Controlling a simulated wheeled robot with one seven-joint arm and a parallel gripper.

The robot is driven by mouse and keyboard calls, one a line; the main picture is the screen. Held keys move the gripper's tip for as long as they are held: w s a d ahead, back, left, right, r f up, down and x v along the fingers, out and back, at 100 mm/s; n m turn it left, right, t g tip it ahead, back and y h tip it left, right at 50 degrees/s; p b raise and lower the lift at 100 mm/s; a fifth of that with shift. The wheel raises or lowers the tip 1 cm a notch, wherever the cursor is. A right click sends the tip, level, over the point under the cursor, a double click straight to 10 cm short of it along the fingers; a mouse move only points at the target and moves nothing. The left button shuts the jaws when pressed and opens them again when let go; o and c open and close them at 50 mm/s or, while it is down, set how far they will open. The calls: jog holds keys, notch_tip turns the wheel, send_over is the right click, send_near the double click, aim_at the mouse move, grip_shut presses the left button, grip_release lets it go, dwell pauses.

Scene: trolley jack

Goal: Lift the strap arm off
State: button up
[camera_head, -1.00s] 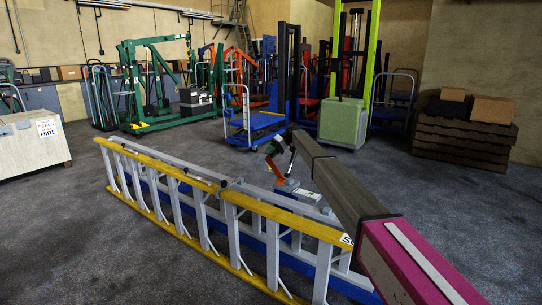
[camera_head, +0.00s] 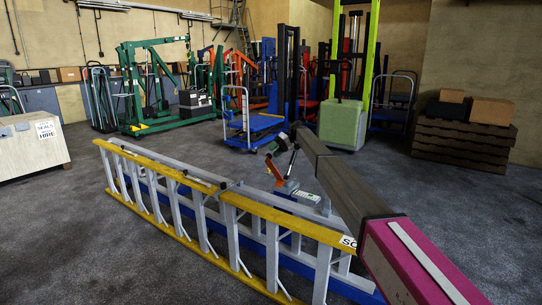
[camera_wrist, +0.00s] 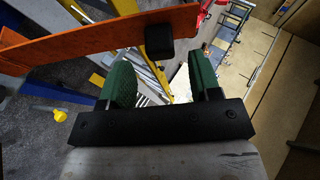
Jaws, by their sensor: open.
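An orange bar with a black block on it, which looks like the strap arm (camera_wrist: 95,37), crosses the upper left of the wrist view. In the head view its orange part (camera_head: 274,172) shows small beyond the ladder. My gripper (camera_wrist: 160,66) has two green-padded fingers, open and apart, with nothing between them. The black block lies just beyond the fingertips, roughly in line with the gap. I cannot tell whether it touches them. In the head view my gripper (camera_head: 275,148) is small and dark, just above the orange part.
A yellow and grey ladder (camera_head: 230,200) lies on its side in front, with a blue beam (camera_head: 345,285) behind it. A blue trolley (camera_head: 255,125), a green hoist (camera_head: 150,90) and stacked boxes (camera_head: 465,130) stand farther back. Grey floor is free at left and right.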

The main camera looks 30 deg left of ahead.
jog(key=v, duration=0.7)
jog(key=shift+r, duration=0.15)
